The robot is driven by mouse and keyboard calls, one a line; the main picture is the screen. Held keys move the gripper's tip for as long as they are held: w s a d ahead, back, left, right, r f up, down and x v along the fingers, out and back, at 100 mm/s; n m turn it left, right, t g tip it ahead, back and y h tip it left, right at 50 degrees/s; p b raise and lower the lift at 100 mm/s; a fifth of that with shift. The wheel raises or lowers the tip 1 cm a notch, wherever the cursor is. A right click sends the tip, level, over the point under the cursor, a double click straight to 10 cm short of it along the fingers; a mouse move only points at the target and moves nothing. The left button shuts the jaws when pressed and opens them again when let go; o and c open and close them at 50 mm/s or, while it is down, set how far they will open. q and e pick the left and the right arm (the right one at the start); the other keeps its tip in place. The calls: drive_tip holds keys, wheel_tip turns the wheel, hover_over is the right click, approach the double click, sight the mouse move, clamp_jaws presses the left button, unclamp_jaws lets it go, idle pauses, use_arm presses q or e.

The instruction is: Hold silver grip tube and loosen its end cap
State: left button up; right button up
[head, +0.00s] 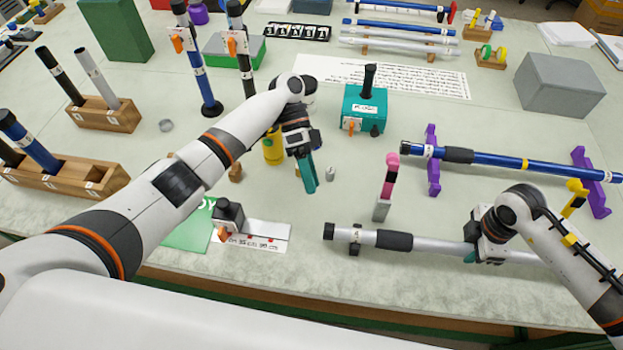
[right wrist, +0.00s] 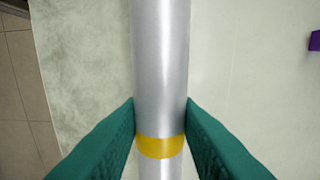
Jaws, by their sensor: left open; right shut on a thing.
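The silver grip tube (head: 430,244) lies level along the front right of the table, with a black grip sleeve (head: 394,240) partway along it. Its black end cap (head: 329,231) is on at the left end. My right gripper (head: 470,256) is shut on the tube to the right of the sleeve. In the right wrist view its green fingers (right wrist: 160,125) press both sides of the tube at a yellow band (right wrist: 160,147). My left gripper (head: 308,184) is open and empty above the table, behind and left of the end cap. The tube's right end is hidden by my right arm.
A dark bracket (head: 355,239) sits around the tube near the cap. A pink-topped upright (head: 388,180) stands just behind the tube. A blue tube (head: 530,164) rests on purple stands further back. A small grey cylinder (head: 331,173) and a yellow piece (head: 272,147) are near my left gripper.

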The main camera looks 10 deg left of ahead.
drive_tip(key=o, duration=1.1)
